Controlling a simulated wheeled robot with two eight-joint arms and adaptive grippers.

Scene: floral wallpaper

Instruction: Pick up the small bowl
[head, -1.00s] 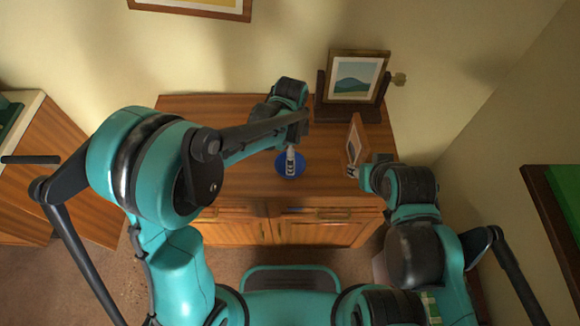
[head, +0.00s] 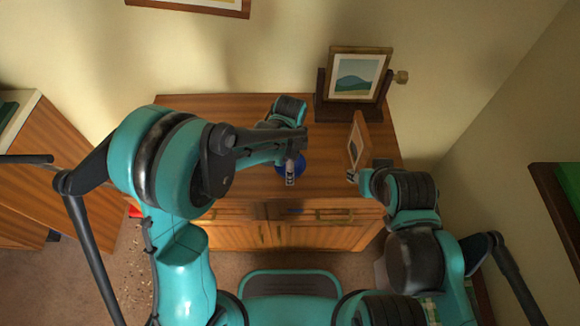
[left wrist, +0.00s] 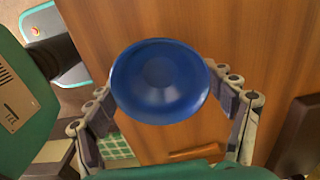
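The small bowl (head: 301,168) is blue and round, on the wooden cabinet top near its front edge; my left gripper partly hides it in the head view. In the left wrist view the bowl (left wrist: 160,82) shows whole, between and just beyond my spread fingers. My left gripper (head: 291,176) points down over the bowl. In the left wrist view the left gripper (left wrist: 168,108) is open, one finger at each side of the bowl; I cannot tell whether they touch it. My right gripper (head: 353,176) is by the cabinet's right front; its fingers are too small to read.
A small standing photo frame (head: 359,139) is close to my right gripper. A larger framed landscape picture (head: 357,78) on a dark stand is at the back right. The cabinet top (head: 215,115) is clear at the back left. A wall rises behind.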

